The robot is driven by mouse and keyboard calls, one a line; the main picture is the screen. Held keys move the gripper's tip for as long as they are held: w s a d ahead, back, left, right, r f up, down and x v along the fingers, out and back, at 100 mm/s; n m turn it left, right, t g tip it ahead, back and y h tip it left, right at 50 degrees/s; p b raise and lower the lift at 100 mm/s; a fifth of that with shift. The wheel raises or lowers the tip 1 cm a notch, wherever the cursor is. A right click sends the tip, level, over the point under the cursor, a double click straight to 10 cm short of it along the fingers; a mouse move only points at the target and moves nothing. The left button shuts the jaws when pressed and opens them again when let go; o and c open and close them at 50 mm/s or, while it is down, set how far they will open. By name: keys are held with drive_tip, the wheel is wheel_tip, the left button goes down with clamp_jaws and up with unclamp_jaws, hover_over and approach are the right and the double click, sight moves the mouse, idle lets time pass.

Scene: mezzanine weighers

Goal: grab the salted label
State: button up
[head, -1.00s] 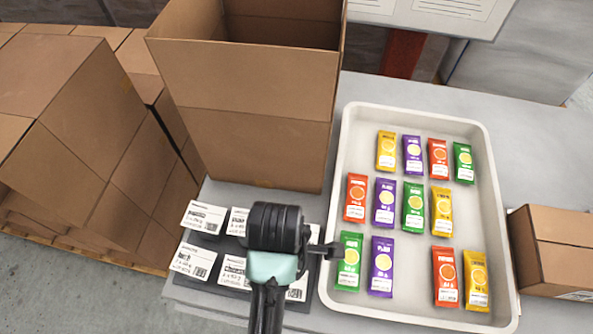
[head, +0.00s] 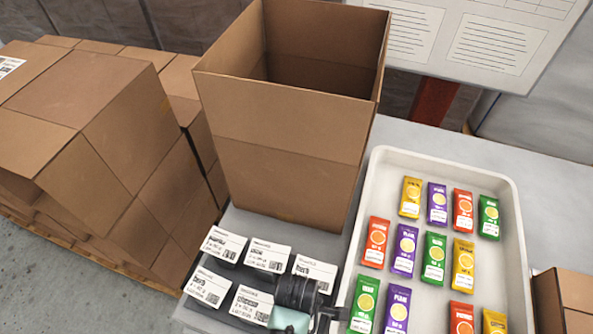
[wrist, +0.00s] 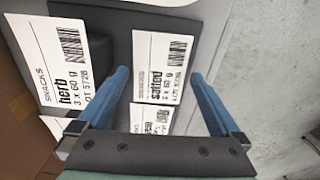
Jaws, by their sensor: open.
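The salted label (wrist: 160,68) is a white card with black print and a barcode, on a dark block in the wrist view. My gripper (wrist: 159,77) is open, with one blue finger on each side of this label in the picture. I cannot tell how far above it the fingertips are. In the head view my gripper (head: 297,294) is over the front right of the label group and hides the salted label there. The herb label (wrist: 68,80) lies to the left in the wrist view. Another label (wrist: 152,121) is partly hidden behind my gripper.
More labels (head: 251,304) sit in rows on a dark holder. A tall open carton (head: 285,150) stands right behind them. A white tray (head: 380,160) of colourful snack bars is to the right. Stacked boxes (head: 90,90) stand at the left, and a small box (head: 570,298) at the right.

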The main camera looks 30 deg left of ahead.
drive_tip(key=shift+f, duration=0.25)
drive_tip(key=c, duration=1.1)
drive_tip(key=shift+o, duration=0.2)
drive_tip(key=shift+r, duration=0.15)
